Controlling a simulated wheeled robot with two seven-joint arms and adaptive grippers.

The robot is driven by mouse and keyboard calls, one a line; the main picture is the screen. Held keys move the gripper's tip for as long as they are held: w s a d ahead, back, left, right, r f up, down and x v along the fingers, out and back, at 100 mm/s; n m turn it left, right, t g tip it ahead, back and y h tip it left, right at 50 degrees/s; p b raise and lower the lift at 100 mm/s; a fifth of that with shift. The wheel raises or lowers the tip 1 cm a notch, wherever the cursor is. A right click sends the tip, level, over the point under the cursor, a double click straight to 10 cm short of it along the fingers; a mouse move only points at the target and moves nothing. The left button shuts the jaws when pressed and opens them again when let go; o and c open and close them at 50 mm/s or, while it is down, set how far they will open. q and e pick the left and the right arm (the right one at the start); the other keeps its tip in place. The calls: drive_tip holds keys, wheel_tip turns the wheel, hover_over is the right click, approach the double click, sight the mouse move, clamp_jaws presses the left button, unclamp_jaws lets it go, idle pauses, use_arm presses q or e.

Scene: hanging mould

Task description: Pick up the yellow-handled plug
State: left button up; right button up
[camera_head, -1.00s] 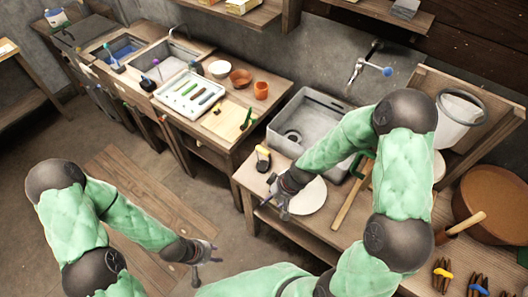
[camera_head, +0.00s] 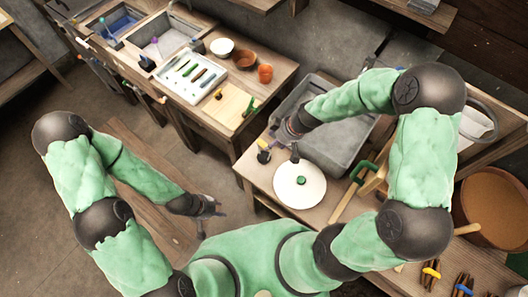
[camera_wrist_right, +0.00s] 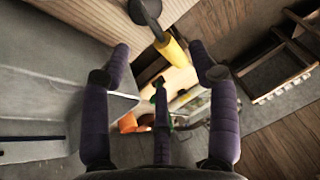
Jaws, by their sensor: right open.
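The yellow-handled plug (camera_head: 263,145) stands near the left end of the bench, beside the grey sink, its dark base on the wood. In the right wrist view its yellow handle (camera_wrist_right: 173,50) shows at the top, between and beyond the spread fingertips. My right gripper (camera_head: 282,143) is open and empty, just right of the plug in the head view. In the wrist view its fingers (camera_wrist_right: 160,62) stand apart, not visibly touching the handle. My left gripper (camera_head: 211,213) is open and empty over the floor, away from the bench.
A white round lid (camera_head: 300,190) with a green knob lies on the bench just in front of the plug. The grey sink (camera_head: 345,140) is behind my right forearm. Another workbench holds a white tray (camera_head: 180,85) and bowls. A wooden-handled tool (camera_head: 345,197) lies right of the lid.

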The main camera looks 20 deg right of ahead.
drive_tip(key=shift+w+a+x, duration=0.1)
drive_tip(key=shift+a+x, duration=0.05)
drive_tip(key=shift+x, duration=1.35)
drive_tip(key=shift+w+a+x, duration=0.15)
drive_tip(key=shift+x, duration=1.35)
drive_tip(key=shift+r, duration=0.2)
clamp_jaws()
